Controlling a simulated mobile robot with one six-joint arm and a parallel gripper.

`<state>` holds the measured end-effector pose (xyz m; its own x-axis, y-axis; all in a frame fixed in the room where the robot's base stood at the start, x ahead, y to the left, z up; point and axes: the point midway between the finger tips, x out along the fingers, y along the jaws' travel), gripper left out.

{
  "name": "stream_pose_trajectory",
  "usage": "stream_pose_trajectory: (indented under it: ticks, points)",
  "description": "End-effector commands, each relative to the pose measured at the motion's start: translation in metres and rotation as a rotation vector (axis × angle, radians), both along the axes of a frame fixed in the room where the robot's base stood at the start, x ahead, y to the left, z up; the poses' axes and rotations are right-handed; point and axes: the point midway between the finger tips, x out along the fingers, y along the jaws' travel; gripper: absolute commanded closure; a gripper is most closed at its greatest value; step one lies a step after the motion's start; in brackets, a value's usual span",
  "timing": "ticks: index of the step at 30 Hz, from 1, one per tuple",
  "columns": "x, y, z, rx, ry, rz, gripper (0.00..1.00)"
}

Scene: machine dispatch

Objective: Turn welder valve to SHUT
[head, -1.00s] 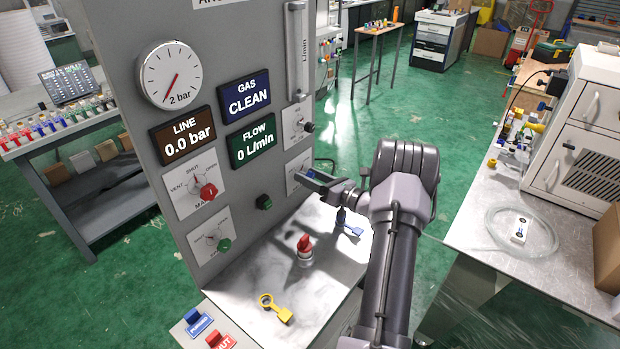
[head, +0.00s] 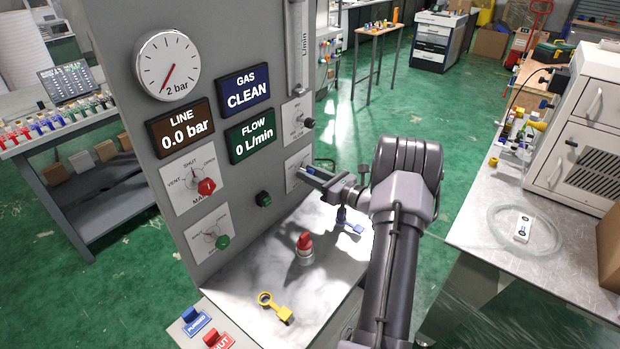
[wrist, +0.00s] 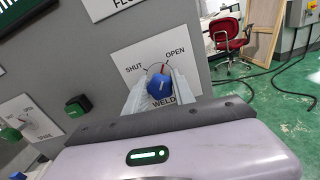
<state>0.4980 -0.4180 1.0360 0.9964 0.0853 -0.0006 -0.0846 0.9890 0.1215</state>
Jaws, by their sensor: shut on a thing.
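The welder valve is a blue knob (wrist: 160,88) on a white plate (wrist: 130,62) on the grey panel. The plate reads SHUT at upper left and OPEN at upper right, with WELD showing below. A red pointer mark (wrist: 163,69) stands just above the knob, between the two words and nearer OPEN. In the wrist view my gripper (wrist: 160,91) has a finger on each side of the knob and is shut on it.
The panel also carries a red knob (head: 206,187), a green knob (head: 222,242) and a gauge (head: 167,66). A red-topped fitting (head: 304,246), a yellow tag (head: 275,306) and a blue tag (head: 350,226) are on the shelf below. A workbench (head: 480,215) stands at right.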

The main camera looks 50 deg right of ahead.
Motion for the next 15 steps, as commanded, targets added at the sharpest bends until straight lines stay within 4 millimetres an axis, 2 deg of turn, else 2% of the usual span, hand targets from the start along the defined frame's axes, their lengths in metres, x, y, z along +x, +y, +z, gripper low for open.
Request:
stream_pose_trajectory:
  ticks: [1, 15]
  points:
    - [0.0000, 0.0000, -0.0046, -0.039, -0.003, 0.000, 1.00]
    - [-0.0001, 0.0005, -0.0066, -0.485, -0.042, 0.000, 1.00]
